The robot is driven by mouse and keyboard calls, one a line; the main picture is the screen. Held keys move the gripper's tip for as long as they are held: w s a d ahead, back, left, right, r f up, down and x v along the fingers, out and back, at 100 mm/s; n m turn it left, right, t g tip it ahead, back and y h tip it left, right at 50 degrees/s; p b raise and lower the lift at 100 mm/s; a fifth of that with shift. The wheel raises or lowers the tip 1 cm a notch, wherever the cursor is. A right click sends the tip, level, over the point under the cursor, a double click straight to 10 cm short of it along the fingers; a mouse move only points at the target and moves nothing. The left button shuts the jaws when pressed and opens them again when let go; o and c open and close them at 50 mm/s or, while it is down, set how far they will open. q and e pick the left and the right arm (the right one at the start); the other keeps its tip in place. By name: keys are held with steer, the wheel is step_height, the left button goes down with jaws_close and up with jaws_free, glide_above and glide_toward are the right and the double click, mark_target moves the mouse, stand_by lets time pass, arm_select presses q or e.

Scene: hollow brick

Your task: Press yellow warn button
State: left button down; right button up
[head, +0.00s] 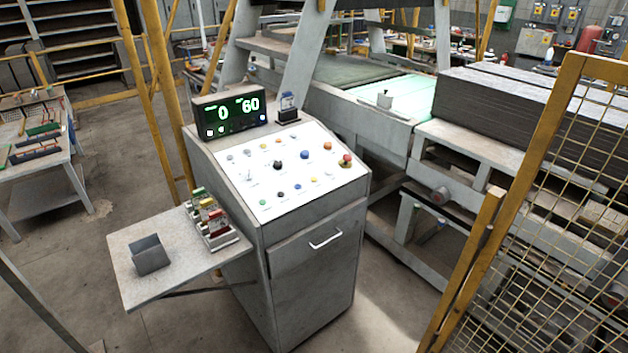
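A grey control console (315,270) stands near the middle of the head view. Its sloped white panel (262,185) carries several small buttons and knobs. More yellowish buttons (264,149) are in the upper row. The labels are too small to read, so I cannot tell which is the warn button. Neither of my grippers is in view.
A lit display (231,113) stands on the console's top. A side shelf (135,283) juts out left, with a grey holder (150,254) and a rack of coloured items (211,222). A yellow mesh fence (550,220) is on the right. Floor is clear in front.

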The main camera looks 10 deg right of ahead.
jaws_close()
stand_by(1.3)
